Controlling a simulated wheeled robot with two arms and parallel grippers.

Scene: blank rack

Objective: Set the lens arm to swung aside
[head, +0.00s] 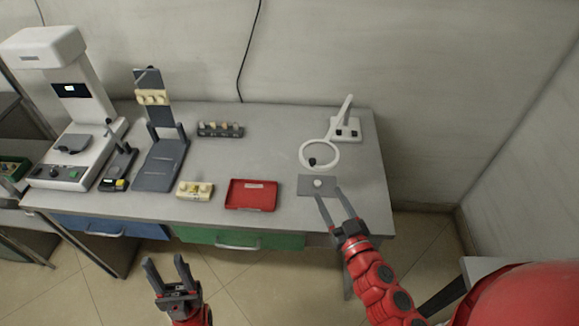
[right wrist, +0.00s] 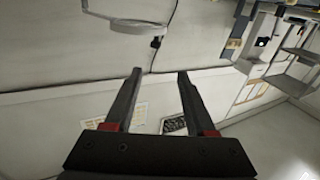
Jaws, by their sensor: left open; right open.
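The lens arm is a white ring (head: 333,148) with a dark knob (head: 312,162) on its near side. It joins a white stand (head: 346,133) at the back right of the table. In the head view the ring appears just behind a grey plate (head: 305,188) bearing a small white disc (head: 318,183). My right gripper (head: 329,194) is open and empty, its fingertips by the plate's near edge in the picture, apart from the ring. My left gripper (head: 164,260) is open and empty in front of the table.
A red tray (head: 252,208), a cream block (head: 194,190) and a dark rack (head: 220,130) stand left of the plate. A dark grey stand (head: 160,170) and a white instrument (head: 80,150) are further left. Bare tabletop lies between the rack and the ring.

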